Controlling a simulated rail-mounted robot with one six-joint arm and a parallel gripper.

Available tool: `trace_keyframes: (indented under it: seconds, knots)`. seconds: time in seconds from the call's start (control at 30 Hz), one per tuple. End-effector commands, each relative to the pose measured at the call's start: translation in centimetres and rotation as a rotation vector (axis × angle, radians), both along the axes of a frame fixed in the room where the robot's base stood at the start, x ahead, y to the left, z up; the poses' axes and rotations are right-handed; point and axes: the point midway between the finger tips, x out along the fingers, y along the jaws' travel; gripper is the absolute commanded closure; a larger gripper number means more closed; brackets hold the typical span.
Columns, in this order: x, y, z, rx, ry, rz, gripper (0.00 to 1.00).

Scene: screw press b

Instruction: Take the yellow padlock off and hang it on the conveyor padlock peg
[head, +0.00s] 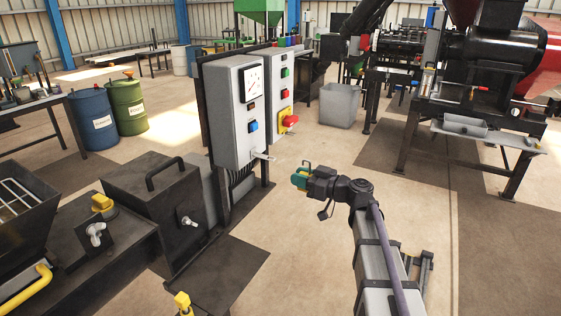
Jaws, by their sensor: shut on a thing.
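My gripper (301,178) is at the end of my arm, in mid-air just right of the grey control cabinets. Its jaws are shut on a small yellow thing (296,181), which looks like the yellow padlock; teal parts partly cover it, and its shackle is not clear. A small pale peg (262,156) sticks out low on the front cabinet, a short way left of the gripper in the picture; I cannot tell whether it is the conveyor padlock peg. A red rotary switch on a yellow plate (290,121) is on the rear cabinet.
The front cabinet (228,130) has a dial and a blue button. A dark box with a handle (160,200) and a yellow-knobbed fitting (103,203) stand at left. A black machine (470,100) stands at right. The floor right of the cabinets is open.

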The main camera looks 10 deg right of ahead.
Motion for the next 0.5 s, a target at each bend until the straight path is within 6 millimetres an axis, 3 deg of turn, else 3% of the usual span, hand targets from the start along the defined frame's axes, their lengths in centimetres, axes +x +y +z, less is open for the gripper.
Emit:
trace_keyframes:
  seconds: [0.1,0.5]
  knots:
    - [-0.74,0.21,0.01,0.000,0.000,0.000,1.00]
    - [-0.41,0.53,0.01,0.000,0.000,0.000,1.00]
